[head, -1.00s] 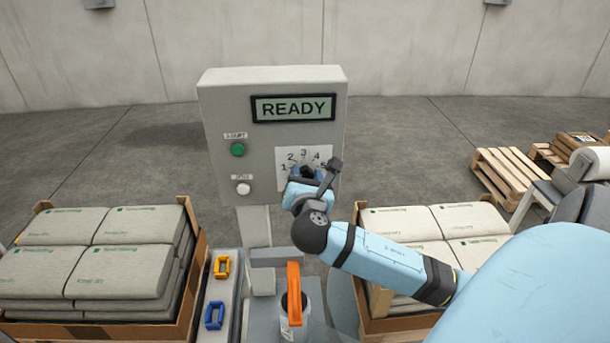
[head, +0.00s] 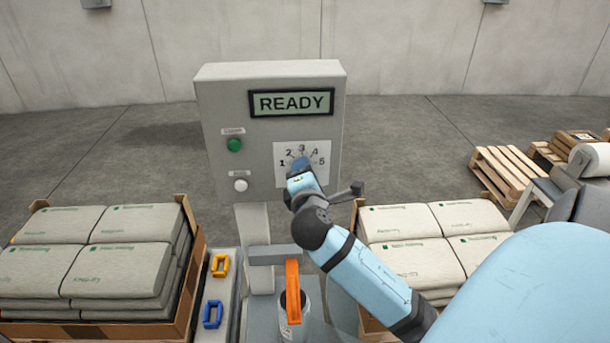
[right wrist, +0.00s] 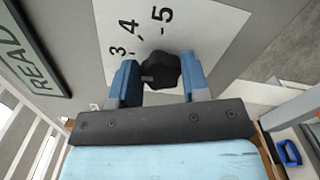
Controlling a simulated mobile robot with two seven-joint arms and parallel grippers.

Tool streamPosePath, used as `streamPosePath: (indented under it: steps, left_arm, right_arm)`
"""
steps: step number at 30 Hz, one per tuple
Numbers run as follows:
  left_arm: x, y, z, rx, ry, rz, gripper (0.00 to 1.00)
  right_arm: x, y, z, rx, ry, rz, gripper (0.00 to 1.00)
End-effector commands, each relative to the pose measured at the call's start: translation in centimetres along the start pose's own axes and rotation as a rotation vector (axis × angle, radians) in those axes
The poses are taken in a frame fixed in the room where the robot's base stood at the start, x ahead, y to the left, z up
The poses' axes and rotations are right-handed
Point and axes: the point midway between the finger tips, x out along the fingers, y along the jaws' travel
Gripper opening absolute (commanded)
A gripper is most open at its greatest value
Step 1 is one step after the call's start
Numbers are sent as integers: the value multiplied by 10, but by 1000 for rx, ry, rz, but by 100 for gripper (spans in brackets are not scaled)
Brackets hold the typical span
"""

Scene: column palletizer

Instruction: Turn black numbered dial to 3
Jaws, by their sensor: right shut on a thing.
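The black dial (right wrist: 165,70) sits on a white number plate (head: 318,158) on the front of the grey control box (head: 225,103). My right gripper (right wrist: 163,80) is shut on the dial, with one blue finger on each side. In the head view my right gripper (head: 301,172) covers the dial. The right wrist view shows 3, 4 and 5 beside the dial. A light mark shows on the dial's left side there; I cannot tell which number it points to. My left gripper is not in view.
The box's screen (head: 291,102) reads READY. A green button (head: 234,145) and a white button (head: 241,185) are left of the plate. Sack stacks stand left (head: 120,255) and right (head: 408,238). An orange handle (head: 292,290) rises in front of the box.

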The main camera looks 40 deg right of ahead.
Motion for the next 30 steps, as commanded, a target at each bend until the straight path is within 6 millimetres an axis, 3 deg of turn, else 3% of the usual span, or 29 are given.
streamPosePath:
  steps: [9, 24, 25, 28, 30]
  left_arm:
    - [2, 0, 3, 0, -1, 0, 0]
    - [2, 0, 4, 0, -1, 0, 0]
    - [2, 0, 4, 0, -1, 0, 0]
    - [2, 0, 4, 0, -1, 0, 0]
    - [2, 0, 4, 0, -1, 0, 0]
  right_arm:
    - [0, -2, -1, 106, 2, -3, 19]
    - [0, -2, -1, 123, 2, -3, 19]
    - [0, -2, -1, 123, 2, -3, 45]
    - [0, -2, -1, 123, 2, -3, 68]
    - [0, -1, -1, 123, 2, -2, 68]
